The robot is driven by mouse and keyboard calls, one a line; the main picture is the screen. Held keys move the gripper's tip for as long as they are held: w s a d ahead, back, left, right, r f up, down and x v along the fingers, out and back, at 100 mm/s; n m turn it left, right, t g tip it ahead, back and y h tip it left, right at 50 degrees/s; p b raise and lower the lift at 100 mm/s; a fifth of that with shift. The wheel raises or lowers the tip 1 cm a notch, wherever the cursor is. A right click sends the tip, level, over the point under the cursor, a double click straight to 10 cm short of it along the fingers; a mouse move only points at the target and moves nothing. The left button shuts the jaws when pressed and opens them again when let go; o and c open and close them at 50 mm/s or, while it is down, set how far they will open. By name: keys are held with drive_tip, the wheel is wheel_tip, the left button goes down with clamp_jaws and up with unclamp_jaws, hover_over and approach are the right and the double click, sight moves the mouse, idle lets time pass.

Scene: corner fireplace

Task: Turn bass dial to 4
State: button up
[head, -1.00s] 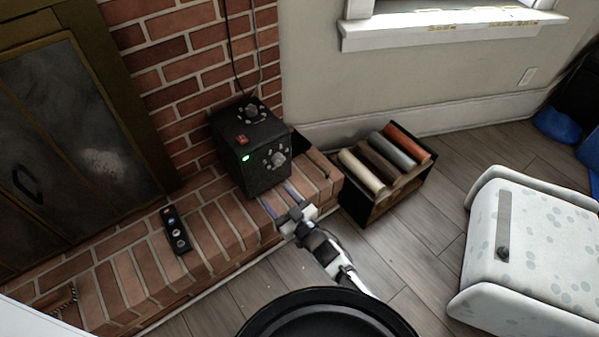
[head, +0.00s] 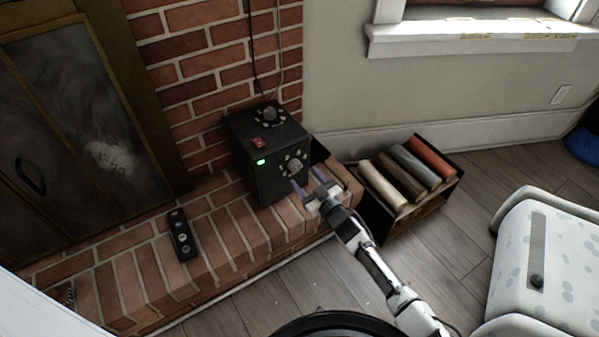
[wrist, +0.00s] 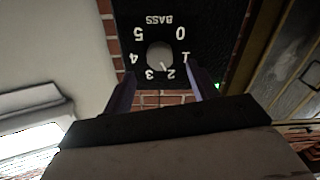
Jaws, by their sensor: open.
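The bass dial (head: 294,167) is a round grey knob on the front face of a black box (head: 256,180) on the brick hearth. In the wrist view the bass dial (wrist: 160,55) appears upside down, ringed by numbers 0 to 5 under the word BASS. Its pointer line seems to aim near the 2. My gripper (head: 307,181) is open and empty just in front of the dial, slightly low and right of it. In the wrist view my gripper's (wrist: 162,76) two fingers straddle the lower part of the dial's number ring, apart from the knob.
A remote (head: 181,235) lies left on the hearth. A dark crate of rolls (head: 385,228) stands right.

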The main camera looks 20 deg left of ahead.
sight(297, 168)
drive_tip(key=shift+b+x, duration=0.3)
drive_tip(key=shift+x, duration=2)
drive_tip(key=c, duration=1)
